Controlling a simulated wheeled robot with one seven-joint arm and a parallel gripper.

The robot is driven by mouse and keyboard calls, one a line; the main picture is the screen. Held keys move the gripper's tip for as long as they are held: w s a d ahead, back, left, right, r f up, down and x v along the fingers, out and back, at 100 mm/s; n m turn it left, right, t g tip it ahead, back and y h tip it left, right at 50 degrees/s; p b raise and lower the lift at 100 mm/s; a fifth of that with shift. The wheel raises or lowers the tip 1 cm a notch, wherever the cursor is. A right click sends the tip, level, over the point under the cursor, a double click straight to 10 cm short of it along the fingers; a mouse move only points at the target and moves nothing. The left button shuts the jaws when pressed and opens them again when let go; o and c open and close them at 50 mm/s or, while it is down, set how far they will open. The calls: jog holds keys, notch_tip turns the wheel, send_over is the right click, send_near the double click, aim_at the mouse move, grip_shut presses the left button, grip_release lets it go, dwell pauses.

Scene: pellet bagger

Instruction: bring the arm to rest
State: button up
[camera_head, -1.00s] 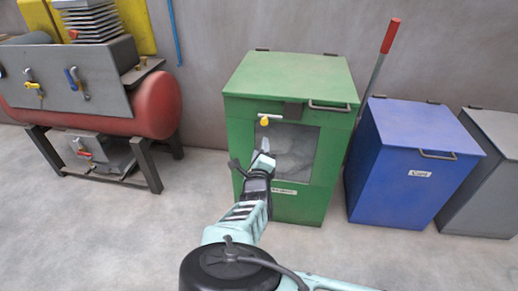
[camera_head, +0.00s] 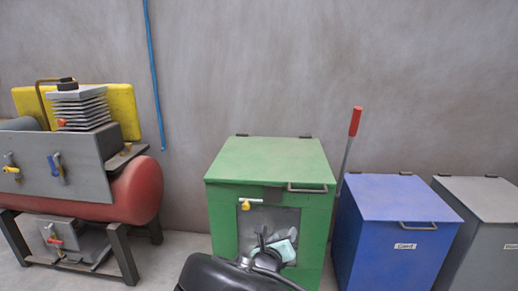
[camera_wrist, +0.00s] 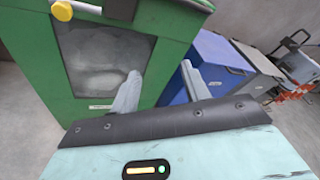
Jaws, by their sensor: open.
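My gripper (camera_wrist: 161,88) is open and empty in the wrist view, its two grey fingers apart with nothing between them. It points toward the green bin (camera_wrist: 28,52), near the lower right of its window (camera_wrist: 105,62). In the head view my arm reaches up from the bottom edge in front of the green bin (camera_head: 222,222). Its dark rounded link covers the bin's lower part, and the fingertips cannot be made out there. The bin's lid (camera_head: 268,160) is down, and a yellow knob (camera_head: 245,205) sits above the window.
A blue bin (camera_head: 385,245) and a grey bin (camera_head: 480,245) stand to the right. A red-handled lever (camera_head: 355,122) rises between the green and blue bins. A red tank machine (camera_head: 138,190) stands at left. Floor between tank and green bin is clear.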

jog(key=s+d+r+m+g+h+p, duration=0.2)
jog(key=s+d+r+m+g, duration=0.3)
jog(key=s+d+m+g, duration=0.7)
jog(key=s+a+r+m+g+y+p, duration=0.1)
jog(key=s+r+m+y, duration=0.3)
jog(key=s+r+m, duration=0.5)
jog(key=s+a+r+m+g+y+p, duration=0.1)
jog(key=s+a+r+m+y+p, duration=0.2)
jog(key=s+r+m, duration=0.6)
jog(key=s+r+y, duration=0.1)
jog(key=s+r, duration=0.1)
jog(key=s, duration=0.6)
jog(key=shift+r+m+g+y+p, duration=0.3)
jog(key=shift+p, duration=0.05)
jog(key=shift+a, duration=0.1)
